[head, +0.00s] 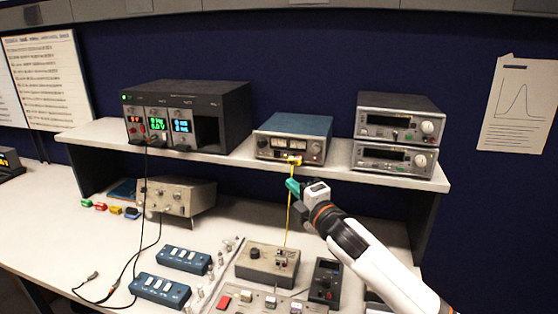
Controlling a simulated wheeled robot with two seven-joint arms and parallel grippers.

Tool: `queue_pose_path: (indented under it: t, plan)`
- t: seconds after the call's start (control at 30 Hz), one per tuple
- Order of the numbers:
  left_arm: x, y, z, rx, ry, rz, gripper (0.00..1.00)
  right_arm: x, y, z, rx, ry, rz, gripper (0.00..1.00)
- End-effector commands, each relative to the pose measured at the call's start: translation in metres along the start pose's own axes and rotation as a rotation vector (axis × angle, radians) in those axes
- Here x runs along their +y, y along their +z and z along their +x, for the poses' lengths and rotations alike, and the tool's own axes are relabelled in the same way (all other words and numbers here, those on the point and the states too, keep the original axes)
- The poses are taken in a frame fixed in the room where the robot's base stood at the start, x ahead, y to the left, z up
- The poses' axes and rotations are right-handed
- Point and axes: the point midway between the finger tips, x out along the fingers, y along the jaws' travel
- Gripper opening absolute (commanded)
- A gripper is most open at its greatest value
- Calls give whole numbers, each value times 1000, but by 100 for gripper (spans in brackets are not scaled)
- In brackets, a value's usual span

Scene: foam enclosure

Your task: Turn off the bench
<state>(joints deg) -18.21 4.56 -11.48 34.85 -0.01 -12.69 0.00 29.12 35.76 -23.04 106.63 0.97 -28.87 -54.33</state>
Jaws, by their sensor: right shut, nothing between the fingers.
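The bench (60,210) has a white worktop and a raised shelf (90,132). On the shelf, a black rack instrument (220,95) has lit red, green and blue displays. A blue instrument (310,124) with a lit front window and a yellow lead stands at the middle. Two stacked silver instruments (397,130) at the right have dark displays. On the worktop in front, a panel (258,302) carries a red button (224,302) and several pale ones. My right gripper (291,186) has teal fingers, shut and empty, above the worktop beside the yellow lead. My left gripper is out of view.
Two blue switch strips (183,259), a grey box (267,266) and a dark handheld unit (325,281) crowd the front. A beige box (190,197) sits under the shelf. Black leads (138,245) hang down left. The worktop's left side is mostly clear.

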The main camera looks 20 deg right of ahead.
Motion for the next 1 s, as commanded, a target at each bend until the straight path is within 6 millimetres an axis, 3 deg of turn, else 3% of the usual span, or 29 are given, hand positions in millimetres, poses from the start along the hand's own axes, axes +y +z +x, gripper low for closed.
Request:
queue_pose_path:
  t: [0.3,0.6,1.0]
  plan:
    - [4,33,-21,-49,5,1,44,-4,0,52,1,0,4,0]
    - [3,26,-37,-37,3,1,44,-4,-3,99,2,2,2,0]
    - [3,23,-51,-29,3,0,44,-1,-27,121,0,1,1,0]
